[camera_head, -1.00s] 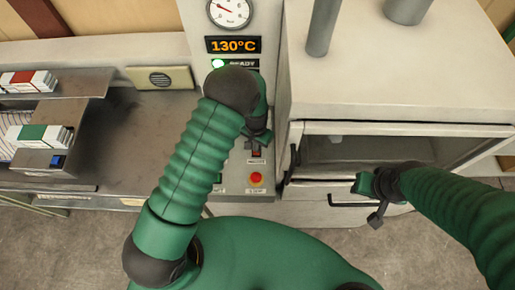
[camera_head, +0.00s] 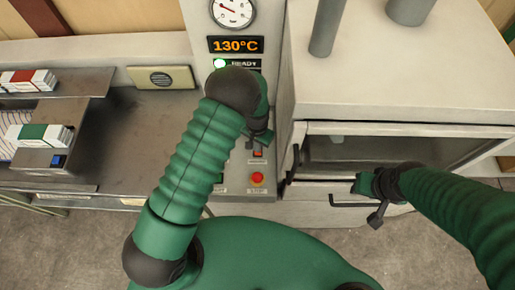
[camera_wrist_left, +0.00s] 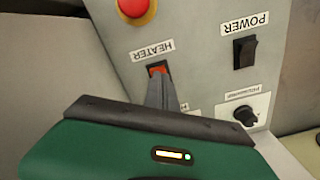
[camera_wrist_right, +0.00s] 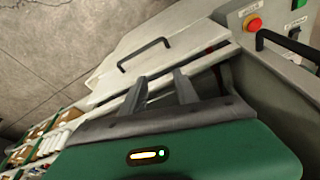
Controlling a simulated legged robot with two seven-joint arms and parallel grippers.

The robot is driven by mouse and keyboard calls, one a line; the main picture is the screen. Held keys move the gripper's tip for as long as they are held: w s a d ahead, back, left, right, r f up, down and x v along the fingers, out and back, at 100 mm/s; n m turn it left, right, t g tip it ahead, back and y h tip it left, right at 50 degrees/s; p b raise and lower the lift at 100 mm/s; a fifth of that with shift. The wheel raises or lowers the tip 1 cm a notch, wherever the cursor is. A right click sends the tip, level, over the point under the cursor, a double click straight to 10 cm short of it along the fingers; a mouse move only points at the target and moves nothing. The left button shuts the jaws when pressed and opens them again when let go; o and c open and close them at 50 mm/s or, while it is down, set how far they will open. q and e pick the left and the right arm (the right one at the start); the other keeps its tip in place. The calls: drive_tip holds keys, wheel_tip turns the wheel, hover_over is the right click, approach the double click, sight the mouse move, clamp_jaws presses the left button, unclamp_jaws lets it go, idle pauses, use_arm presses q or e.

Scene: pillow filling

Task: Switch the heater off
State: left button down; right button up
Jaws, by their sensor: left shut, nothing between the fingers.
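The heater switch (camera_wrist_left: 157,69) is a small orange-red rocker beside the HEATER label (camera_wrist_left: 153,50) in the left wrist view. It also shows in the head view (camera_head: 258,153), just below my left gripper (camera_head: 259,138). My left gripper's fingers (camera_wrist_left: 161,93) are shut, with nothing between them. Their tips are at the lower edge of the switch and partly hide it; contact cannot be told. My right gripper (camera_head: 377,213) is in front of the open-fronted cabinet at the right. In the right wrist view its fingers (camera_wrist_right: 160,88) are apart and empty.
The control panel has a red button (camera_head: 257,177), a black POWER switch (camera_wrist_left: 244,52) and a knob (camera_wrist_left: 246,115). A display (camera_head: 235,45) reads 130°C, with a green light (camera_head: 219,64) below. The cabinet (camera_head: 400,85) stands right; a bench (camera_head: 115,130) with boxes stands left.

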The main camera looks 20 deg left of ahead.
use_arm(q)
drive_tip(key=shift+f, duration=0.1)
drive_tip(key=shift+f, duration=0.1)
drive_tip(key=shift+d+f+b, duration=0.15)
drive_tip(key=shift+d+b, duration=0.1)
drive_tip(key=shift+b, duration=0.05)
drive_tip(key=shift+a+f, duration=0.15)
drive_tip(key=shift+f, duration=0.15)
drive_tip(key=shift+f+b, duration=0.25)
drive_tip(key=shift+b, duration=0.2)
wheel_tip(320, 180, up, 7)
drive_tip(key=p, duration=0.5)
drive_tip(key=shift+r, duration=0.1)
idle(0.4)
